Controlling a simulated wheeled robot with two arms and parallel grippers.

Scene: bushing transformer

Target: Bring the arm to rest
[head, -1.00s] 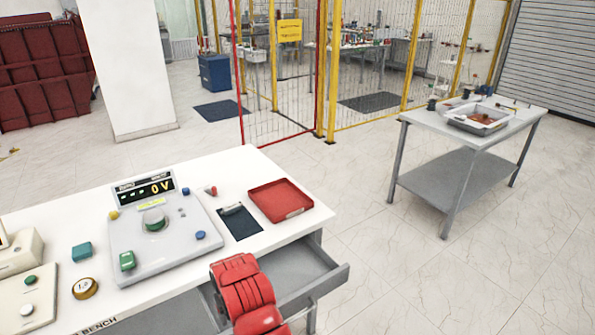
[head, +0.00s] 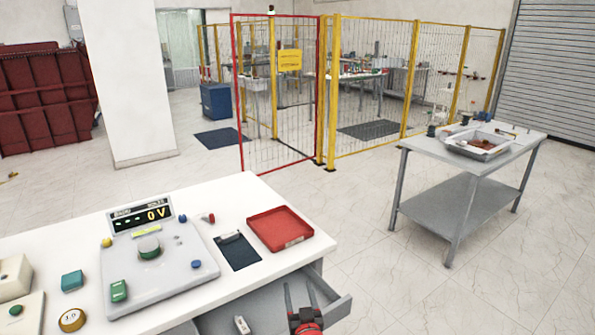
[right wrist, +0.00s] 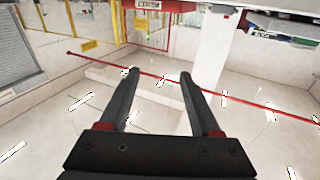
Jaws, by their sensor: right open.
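My right gripper (head: 299,286) shows at the bottom of the head view, with its two dark fingers apart over the open grey drawer (head: 338,309) of the white bench (head: 60,238). The red wrist part of my right arm lies at the bottom edge. My left gripper is not in view.
The bench bears a control panel (head: 180,262) reading 0 V, a red tray (head: 278,229) and a dark pad (head: 237,252). A small white item (head: 242,324) lies in the drawer. A grey table (head: 420,147) stands at right; floor between is clear. A fence (head: 375,85) stands behind.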

